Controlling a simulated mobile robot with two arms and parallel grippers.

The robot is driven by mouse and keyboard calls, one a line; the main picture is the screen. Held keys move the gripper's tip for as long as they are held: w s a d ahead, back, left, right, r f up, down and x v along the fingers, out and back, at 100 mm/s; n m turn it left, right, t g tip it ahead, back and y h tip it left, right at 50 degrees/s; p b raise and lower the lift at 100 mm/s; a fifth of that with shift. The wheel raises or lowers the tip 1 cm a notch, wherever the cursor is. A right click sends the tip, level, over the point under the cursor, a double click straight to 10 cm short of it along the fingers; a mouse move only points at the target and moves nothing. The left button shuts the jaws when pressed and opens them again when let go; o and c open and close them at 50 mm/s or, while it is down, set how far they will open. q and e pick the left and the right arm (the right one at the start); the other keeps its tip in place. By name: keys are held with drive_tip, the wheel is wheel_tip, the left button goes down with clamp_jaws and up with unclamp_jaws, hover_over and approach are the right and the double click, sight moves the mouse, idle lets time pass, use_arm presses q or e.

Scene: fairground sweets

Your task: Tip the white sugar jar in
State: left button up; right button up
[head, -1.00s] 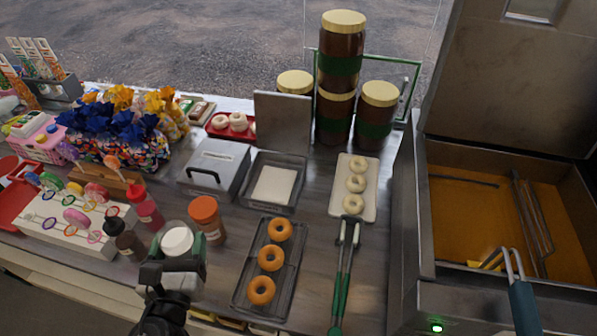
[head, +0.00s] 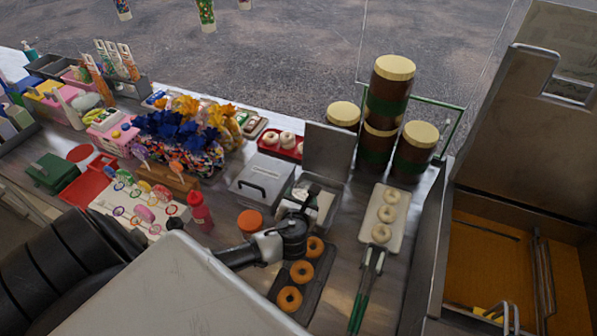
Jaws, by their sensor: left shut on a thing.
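My left gripper (head: 298,206) is shut over the open metal bin (head: 326,208) behind the dark doughnut rack. It holds the white sugar jar, which is almost wholly hidden behind the jaws and wrist, so I cannot tell its tilt or whether anything is pouring. White stuff shows inside the bin beside the gripper. The bin's lid (head: 328,150) stands upright at its back. My right gripper is not in view.
An orange-lidded jar (head: 250,221) stands close left of my wrist, and a red bottle (head: 200,212) farther left. Golden doughnuts (head: 302,271) lie on a dark rack (head: 319,291) in front. Tall brown jars (head: 388,95) stand behind right. A lidded metal box (head: 262,181) adjoins the bin.

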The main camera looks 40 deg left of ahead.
use_arm(q)
drive_tip(key=shift+w+a+g+y+p, duration=0.25)
drive_tip(key=shift+a+g+y+p, duration=0.05)
drive_tip(key=shift+a, duration=0.25)
drive_tip(key=g+p, duration=0.1)
drive_tip(key=p, duration=0.1)
drive_tip(key=shift+s+m+g+p, duration=0.15)
drive_tip(key=shift+m+g+p, duration=0.15)
drive_tip(key=shift+m+p, duration=0.1)
drive_tip(key=shift+s+f+g+p, duration=0.1)
drive_tip(key=shift+f+g+p, duration=0.1)
drive_tip(key=shift+g+p, duration=0.25)
drive_tip(key=shift+f+m+g, duration=0.2)
drive_tip(key=shift+m+g, duration=0.15)
drive_tip(key=shift+m, duration=0.05)
drive_tip(key=shift+f+m+g, duration=0.4)
drive_tip(key=shift+f+g, duration=0.5)
drive_tip(key=shift+s+r, duration=0.1)
drive_tip(key=shift+r+g, duration=0.25)
drive_tip(key=shift+g, duration=0.15)
